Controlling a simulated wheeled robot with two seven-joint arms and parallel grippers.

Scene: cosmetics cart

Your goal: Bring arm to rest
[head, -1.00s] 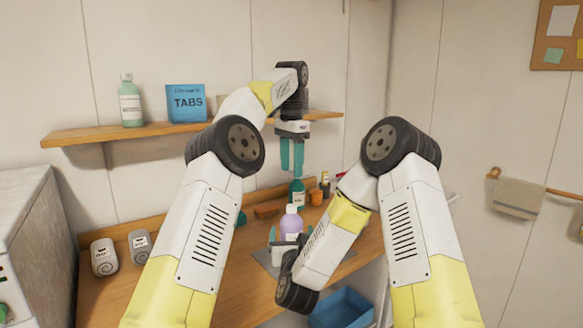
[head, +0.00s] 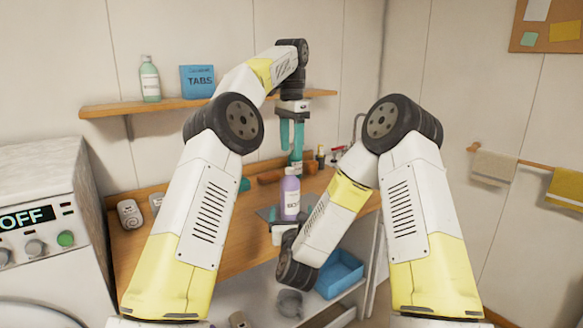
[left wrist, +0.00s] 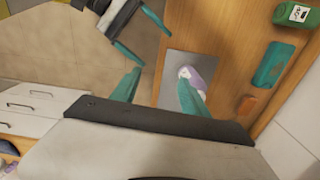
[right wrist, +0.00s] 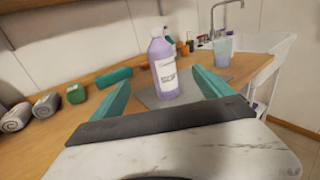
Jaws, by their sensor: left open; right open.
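My left gripper (head: 291,146) hangs fingers down above the counter, open and empty. Its teal fingers also show in the left wrist view (left wrist: 158,90), with a purple bottle below them. My right gripper (head: 280,228) is low near the counter's front edge, partly hidden by its own arm in the head view. In the right wrist view its teal fingers (right wrist: 160,85) are apart and empty. The white-capped purple bottle (right wrist: 163,72) stands upright on a grey mat (right wrist: 150,100), beyond those fingers and apart from them. It also shows in the head view (head: 291,197).
A blue bin (head: 340,275) sits below. A shelf (head: 110,108) with a bottle and a blue TABS box (head: 198,81) is behind. A washing machine (head: 45,240) stands left.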

